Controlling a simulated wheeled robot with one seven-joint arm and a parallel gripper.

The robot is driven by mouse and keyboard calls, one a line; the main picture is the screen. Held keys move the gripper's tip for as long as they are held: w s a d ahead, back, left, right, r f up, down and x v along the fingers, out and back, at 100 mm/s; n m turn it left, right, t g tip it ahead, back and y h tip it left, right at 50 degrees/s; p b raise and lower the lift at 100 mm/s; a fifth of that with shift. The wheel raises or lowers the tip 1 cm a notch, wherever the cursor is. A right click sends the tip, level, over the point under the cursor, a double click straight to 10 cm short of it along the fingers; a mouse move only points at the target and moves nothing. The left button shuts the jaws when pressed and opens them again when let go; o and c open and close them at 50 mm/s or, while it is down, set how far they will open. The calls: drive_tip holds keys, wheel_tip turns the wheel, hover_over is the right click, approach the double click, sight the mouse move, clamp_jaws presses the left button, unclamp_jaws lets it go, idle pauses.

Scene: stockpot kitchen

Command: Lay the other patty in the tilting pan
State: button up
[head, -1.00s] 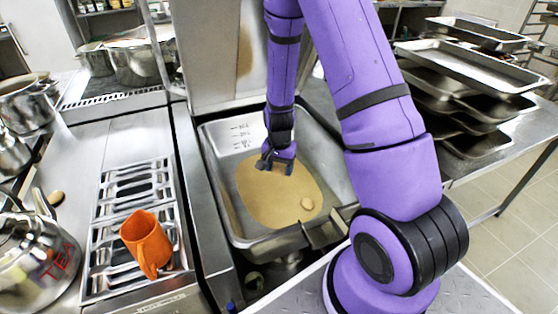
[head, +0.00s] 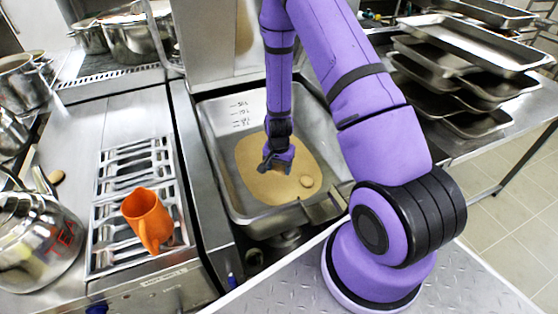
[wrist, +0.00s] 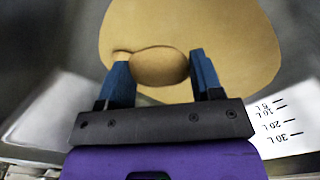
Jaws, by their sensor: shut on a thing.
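The tilting pan (head: 224,170) is a deep steel basin with volume marks on its back wall and a tan layer on its floor. One small round tan patty (head: 306,181) lies in it, toward the near right. My gripper (head: 272,163) points down into the pan, left of and behind that patty. In the wrist view my gripper (wrist: 162,75) is shut on the other patty (wrist: 160,66), low over the tan layer. Whether the held patty touches the layer I cannot tell. A small tan edge (wrist: 121,55) shows by the left finger.
An orange mug (head: 147,218) stands on the slotted rack left of the pan. A steel kettle (head: 35,245) and a small tan round thing (head: 57,176) are on the left counter. Stacked steel trays (head: 465,75) fill the right table. The pan's lid stands raised behind.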

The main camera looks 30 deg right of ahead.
sight(279, 192)
drive_tip(key=shift+f, duration=5.2)
drive_tip(key=o, duration=1)
wheel_tip(279, 192, up, 11)
drive_tip(key=shift+f, duration=0.1)
